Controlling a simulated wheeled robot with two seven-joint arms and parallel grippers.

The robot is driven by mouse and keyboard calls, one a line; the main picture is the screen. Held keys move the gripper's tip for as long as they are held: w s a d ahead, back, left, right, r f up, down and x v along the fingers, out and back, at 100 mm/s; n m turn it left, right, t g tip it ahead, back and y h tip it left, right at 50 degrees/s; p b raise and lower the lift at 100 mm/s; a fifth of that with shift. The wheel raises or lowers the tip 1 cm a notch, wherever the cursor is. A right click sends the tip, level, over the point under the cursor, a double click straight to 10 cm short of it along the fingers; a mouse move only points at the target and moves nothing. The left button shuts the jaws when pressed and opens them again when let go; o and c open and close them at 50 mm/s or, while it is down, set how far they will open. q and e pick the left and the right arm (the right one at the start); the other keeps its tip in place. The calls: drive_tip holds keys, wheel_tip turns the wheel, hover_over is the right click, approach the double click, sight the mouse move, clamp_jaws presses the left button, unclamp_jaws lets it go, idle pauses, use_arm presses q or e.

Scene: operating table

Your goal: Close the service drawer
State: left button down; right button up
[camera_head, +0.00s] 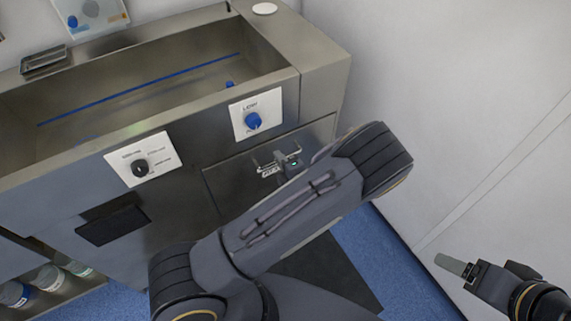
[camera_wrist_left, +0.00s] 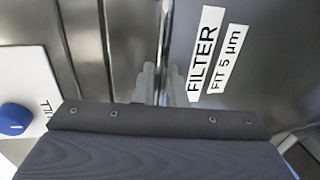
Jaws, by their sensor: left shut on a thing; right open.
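The service drawer (camera_head: 232,183) is a dark metal front low on the right part of the steel cabinet. It looks about level with the cabinet face, but I cannot tell whether a small gap remains. My left gripper (camera_head: 268,162) is at the drawer front, its fingers shut on a thin metal bar that looks like the drawer handle (camera_wrist_left: 164,35). In the left wrist view the fingers (camera_wrist_left: 163,85) lie on either side of this bar, beside a FILTER label (camera_wrist_left: 203,52). My left forearm hides the drawer's lower right. My right gripper (camera_head: 455,265) is empty at the lower right.
Above the drawer is a white plate with a blue knob (camera_head: 253,121); a black knob (camera_head: 140,168) is farther left. A long steel basin (camera_head: 150,95) forms the cabinet top. Bottles (camera_head: 50,278) stand on a low shelf. A white wall (camera_head: 430,110) bounds the right side.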

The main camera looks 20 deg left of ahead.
use_arm(q)
drive_tip(key=shift+w+a+r, duration=0.1)
drive_tip(key=shift+w+r, duration=0.1)
drive_tip(key=shift+r, duration=0.15)
drive_tip(key=c, duration=1.8)
unclamp_jaws()
drive_tip(key=shift+o, duration=0.8)
drive_tip(key=shift+a+f, duration=0.1)
drive_tip(key=shift+f, duration=0.05)
drive_tip(key=shift+f, duration=0.1)
drive_tip(key=shift+s, duration=0.1)
drive_tip(key=v, duration=0.8)
